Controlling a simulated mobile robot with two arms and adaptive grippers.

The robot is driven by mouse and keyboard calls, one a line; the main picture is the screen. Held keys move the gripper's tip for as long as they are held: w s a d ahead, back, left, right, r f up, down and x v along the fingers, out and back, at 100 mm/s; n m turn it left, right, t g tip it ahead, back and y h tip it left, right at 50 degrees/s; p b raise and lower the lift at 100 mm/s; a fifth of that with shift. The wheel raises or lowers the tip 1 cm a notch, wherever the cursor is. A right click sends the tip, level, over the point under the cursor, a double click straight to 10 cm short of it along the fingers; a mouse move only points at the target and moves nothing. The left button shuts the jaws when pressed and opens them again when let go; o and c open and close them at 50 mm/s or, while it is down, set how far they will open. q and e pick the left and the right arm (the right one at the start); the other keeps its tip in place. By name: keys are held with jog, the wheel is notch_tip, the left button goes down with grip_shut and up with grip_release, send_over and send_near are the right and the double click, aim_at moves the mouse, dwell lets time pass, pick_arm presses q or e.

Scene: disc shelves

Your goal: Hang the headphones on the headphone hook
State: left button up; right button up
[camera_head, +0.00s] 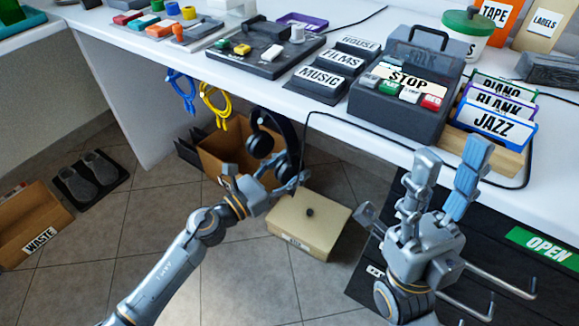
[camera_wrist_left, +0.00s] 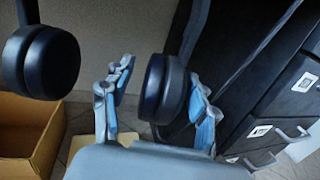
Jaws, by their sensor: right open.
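The black headphones (camera_head: 259,143) are below the front edge of the white desk, with the headband up and the ear cups down. In the left wrist view one ear cup (camera_wrist_left: 163,88) is between the fingers of my left gripper (camera_wrist_left: 160,98), with a gap at the left finger. The other cup (camera_wrist_left: 42,62) is to the left, outside the fingers. My left gripper (camera_head: 264,184) is open around the lower cup. My right gripper (camera_head: 449,168) is open and empty in front of the desk. I cannot make out the headphone hook or whether it bears the headband.
A cardboard box (camera_head: 228,150) and a lidded beige box (camera_head: 305,222) stand on the floor below. A black drawer unit (camera_wrist_left: 284,93) is close on the right.

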pick_arm(q)
jog(key=v, duration=1.2)
jog(key=shift+s, duration=0.1)
